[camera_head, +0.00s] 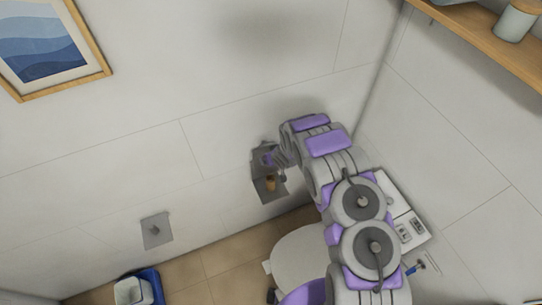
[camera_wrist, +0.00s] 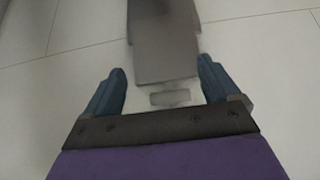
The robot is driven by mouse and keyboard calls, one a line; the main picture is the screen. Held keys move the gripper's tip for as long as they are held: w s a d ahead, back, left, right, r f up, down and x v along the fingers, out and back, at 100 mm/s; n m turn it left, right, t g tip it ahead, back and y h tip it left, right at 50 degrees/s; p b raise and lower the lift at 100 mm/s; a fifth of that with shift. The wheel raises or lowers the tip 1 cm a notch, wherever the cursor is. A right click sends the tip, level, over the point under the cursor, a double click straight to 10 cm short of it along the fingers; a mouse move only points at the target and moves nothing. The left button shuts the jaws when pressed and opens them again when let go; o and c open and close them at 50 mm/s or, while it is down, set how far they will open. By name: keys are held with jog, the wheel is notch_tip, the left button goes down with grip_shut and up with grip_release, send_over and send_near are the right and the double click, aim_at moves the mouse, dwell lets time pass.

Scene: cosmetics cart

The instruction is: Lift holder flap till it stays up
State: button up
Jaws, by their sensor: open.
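The holder (camera_head: 268,190) is a dark grey unit on the wall, with a small brownish part low in it. My gripper (camera_head: 270,158) is in front of its upper part and hides some of it. In the wrist view, a grey flap-like plate (camera_wrist: 165,45) runs down from the top edge to between the fingertips. My gripper (camera_wrist: 160,68) is open, with one blue finger on each side of the plate's lower end. I cannot tell whether the fingers touch it. A small pale rectangle (camera_wrist: 170,98) shows just below the plate, between the fingers.
A toilet (camera_head: 300,257) stands below my arm, near the corner. A square grey wall plate (camera_head: 157,231) is to the left, above a blue and white bin (camera_head: 140,288). A wooden shelf (camera_head: 480,30) is at upper right.

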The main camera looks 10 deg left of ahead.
jog(key=p+v, duration=0.1)
jog(key=v, duration=0.6)
jog(key=w+a+r+p+v, duration=0.1)
jog(key=p+v, duration=0.1)
jog(key=v, duration=0.6)
jog(key=shift+w+a+r+p, duration=0.25)
jog(key=shift+a+r+p, duration=0.05)
jog(key=shift+r, duration=0.05)
dwell(0.8)
dwell(0.5)
jog(key=b+v, duration=0.3)
jog(key=v, duration=1.4)
jog(key=shift+r, duration=0.2)
jog(key=shift+w+a, duration=0.1)
jog(key=shift+a, duration=0.05)
